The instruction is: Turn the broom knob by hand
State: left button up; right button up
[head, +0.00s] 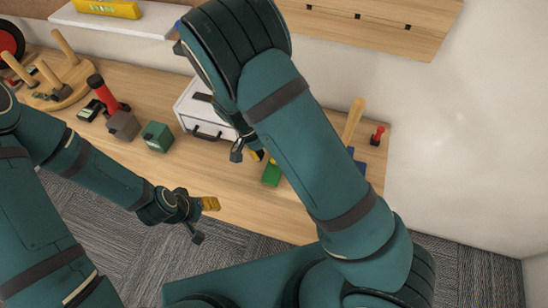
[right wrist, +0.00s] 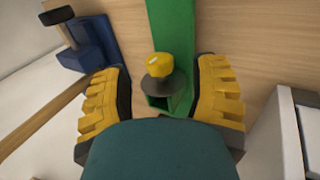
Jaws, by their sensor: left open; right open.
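A yellow knob (right wrist: 160,65) with a dark round collar sits on a green bracket (right wrist: 172,25) in the right wrist view; I take it for the broom knob. The green bracket also shows in the head view (head: 271,174), partly behind my right arm. My right gripper (right wrist: 161,85) is open, its yellow fingers on either side of the knob with visible gaps. In the head view my right gripper (head: 247,154) is mostly hidden by its arm. My left gripper (head: 203,219) is open and empty near the table's front edge.
A blue bracket with a dark knob (right wrist: 85,40) stands beside the green one. A white drawer box (head: 205,110), a green block (head: 157,136), a red-handled item (head: 108,97) and a wooden peg stand (head: 60,80) share the table. A red knob (head: 377,135) stands far right.

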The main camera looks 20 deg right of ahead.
jog(key=v, duration=0.9)
jog(key=shift+a+r, duration=0.2)
jog(key=shift+r, duration=0.05)
